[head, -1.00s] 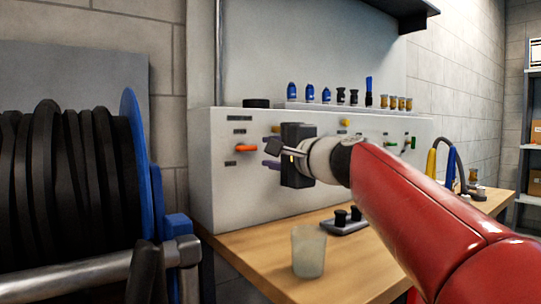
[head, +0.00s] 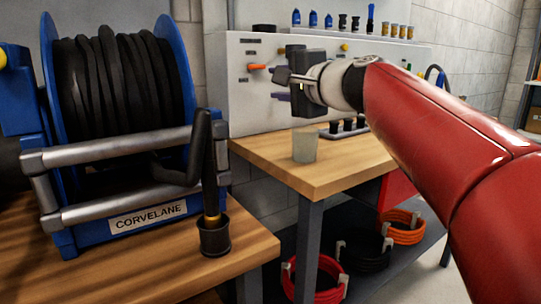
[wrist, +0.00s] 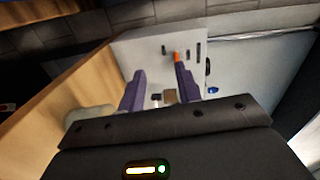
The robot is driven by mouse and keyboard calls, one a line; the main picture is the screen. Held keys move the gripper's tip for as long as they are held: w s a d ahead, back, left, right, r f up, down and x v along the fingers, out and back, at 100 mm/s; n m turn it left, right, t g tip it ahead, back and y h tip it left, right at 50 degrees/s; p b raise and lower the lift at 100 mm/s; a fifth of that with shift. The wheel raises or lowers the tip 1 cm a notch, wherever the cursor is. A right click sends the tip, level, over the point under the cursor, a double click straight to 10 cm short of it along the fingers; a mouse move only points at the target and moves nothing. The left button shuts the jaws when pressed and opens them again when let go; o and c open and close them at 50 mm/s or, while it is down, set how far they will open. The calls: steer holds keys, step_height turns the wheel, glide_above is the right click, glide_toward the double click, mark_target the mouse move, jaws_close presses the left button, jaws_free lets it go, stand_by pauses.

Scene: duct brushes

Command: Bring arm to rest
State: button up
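My red arm (head: 450,130) reaches in from the right in the head view. My gripper (head: 280,88) is at its end, pointing left, in front of the pale control panel (head: 230,105). In the wrist view my gripper (wrist: 160,85) has its two purple fingers apart. No held object shows between them. The panel's orange handle (wrist: 177,57) appears beyond the fingertips. The gripper's dark body hides part of the panel.
A blue hose reel (head: 60,235) stands left on a wooden bench. A black cup (head: 214,238) holding a dark-handled tool stands before it. A frosted glass (head: 305,146) stands near the edge of the workbench (head: 330,178). Coiled hoses (head: 402,228) lie below.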

steer(key=s+d+f+n+g+h, duration=0.3)
steer(key=s+f, duration=0.6)
steer(key=f, duration=0.3)
steer(key=s+d+f+n+g+h, duration=0.2)
steer(key=s+d+f, duration=0.4)
steer(key=s+f, duration=0.3)
steer(key=s+d+f+n+g+h, duration=0.3)
steer(key=s+f, duration=0.7)
steer(key=f, duration=0.6)
steer(key=d+n+h, duration=0.1)
steer(key=n, duration=0.1)
steer(key=shift+d+n+g+h, duration=0.15)
steer(key=shift+n+g+h, duration=0.15)
steer(key=shift+c, duration=0.2)
